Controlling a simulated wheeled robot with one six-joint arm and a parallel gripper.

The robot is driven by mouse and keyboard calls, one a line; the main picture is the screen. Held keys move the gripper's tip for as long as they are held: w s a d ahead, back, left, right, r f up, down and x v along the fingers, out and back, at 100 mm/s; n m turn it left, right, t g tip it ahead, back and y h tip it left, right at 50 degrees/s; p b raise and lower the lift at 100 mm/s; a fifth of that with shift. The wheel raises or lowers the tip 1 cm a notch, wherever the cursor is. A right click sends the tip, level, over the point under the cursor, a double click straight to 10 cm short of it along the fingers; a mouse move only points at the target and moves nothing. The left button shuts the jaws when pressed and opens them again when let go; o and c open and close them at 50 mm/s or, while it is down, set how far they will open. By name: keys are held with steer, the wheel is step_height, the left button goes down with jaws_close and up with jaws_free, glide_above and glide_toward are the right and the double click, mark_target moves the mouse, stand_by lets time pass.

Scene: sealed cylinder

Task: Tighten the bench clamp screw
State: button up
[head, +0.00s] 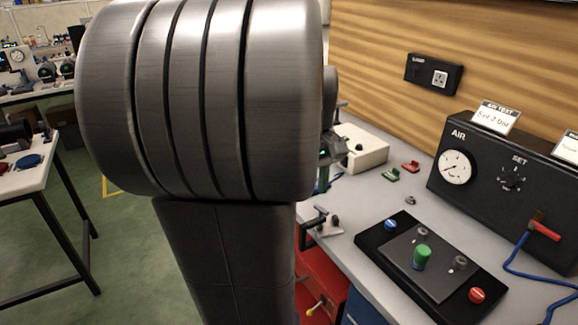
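A small black clamp-like fixture (316,232) sits at the near left edge of the grey workbench (345,265), beside a pale plate with dark knobs. It looks like the bench clamp, but its screw cannot be made out clearly. My large grey arm link fills the middle-left of the head view and comes close to the fixture's left side in the picture. My gripper cannot be made out; it is out of view or hidden behind the arm. A greenish-grey metal part (331,150) shows partly behind the arm, too covered to identify.
A black panel with a green knob (421,257) lies on the bench, before a black air test box (500,185) with a gauge. A blue cable (530,275) runs at right. Red and green pieces and a cream box (362,147) stand farther back. Another table (35,175) is at left; green floor between is clear.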

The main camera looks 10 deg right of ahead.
mark_target(321, 208)
steer(key=w+d+r+n+b, duration=0.3)
steer(key=w+d+r, duration=0.1)
steer(key=w+r, duration=0.1)
steer(key=f+b, duration=0.1)
steer(key=f, duration=0.6)
steer(key=f+b, duration=0.1)
steer(key=f, duration=0.6)
steer(key=shift+s+a, duration=0.15)
steer(key=shift+s, duration=0.05)
steer(key=shift+c, duration=0.4)
jaws_close()
